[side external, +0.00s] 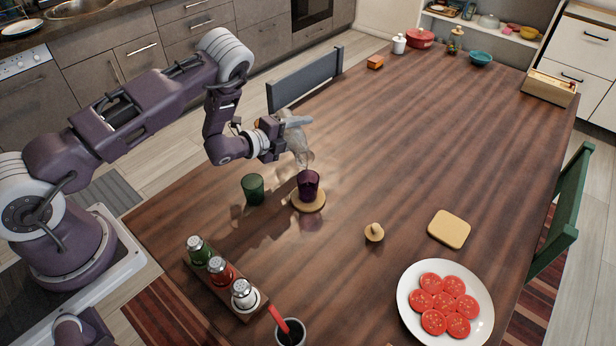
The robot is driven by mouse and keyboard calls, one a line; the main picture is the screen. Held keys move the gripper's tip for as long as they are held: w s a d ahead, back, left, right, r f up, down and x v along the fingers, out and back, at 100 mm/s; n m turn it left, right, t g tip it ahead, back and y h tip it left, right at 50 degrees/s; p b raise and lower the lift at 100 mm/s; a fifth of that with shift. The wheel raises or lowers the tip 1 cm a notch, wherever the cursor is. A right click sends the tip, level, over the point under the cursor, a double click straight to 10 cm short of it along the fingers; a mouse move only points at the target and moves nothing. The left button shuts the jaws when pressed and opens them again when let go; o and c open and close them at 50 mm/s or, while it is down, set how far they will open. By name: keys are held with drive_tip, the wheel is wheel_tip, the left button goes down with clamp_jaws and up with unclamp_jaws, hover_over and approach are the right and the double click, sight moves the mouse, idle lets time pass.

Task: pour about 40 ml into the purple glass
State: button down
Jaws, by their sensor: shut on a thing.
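The purple glass (308,187) stands upright on a round wooden coaster (310,206) near the middle of the table's near half. My gripper (280,132) is shut on a clear, see-through vessel (297,143), which looks like a carafe or bottle. The vessel is tilted, its lower end just above and slightly left of the purple glass's rim. Its outline is faint, and I cannot tell whether liquid is running out. The level inside the purple glass cannot be made out.
A green glass (253,189) stands left of the purple one. A rack of shakers (222,278), a dark cup (290,332) with a red handle, a wooden stopper (374,233), a tan square (449,229) and a tomato plate (402,300) are nearer. The table's middle is clear.

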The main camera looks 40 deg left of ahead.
drive_tip(key=shift+w+a+f+n+g+h, duration=0.1)
drive_tip(key=shift+a+f+n+g+h, duration=0.15)
drive_tip(key=shift+f+n, duration=0.35)
drive_tip(key=shift+w+a+f+n+g+h, duration=0.1)
drive_tip(key=shift+f+n+g+h, duration=0.2)
drive_tip(key=shift+f+n, duration=0.25)
drive_tip(key=shift+s+d+f+n+g, duration=0.1)
drive_tip(key=shift+s+d+n+g, duration=0.05)
drive_tip(key=shift+d+n+g, duration=0.1)
drive_tip(key=shift+s+d+n+h, duration=0.15)
drive_tip(key=shift+n+h, duration=0.1)
drive_tip(key=shift+n, duration=0.05)
drive_tip(key=shift+r, duration=0.2)
idle(0.4)
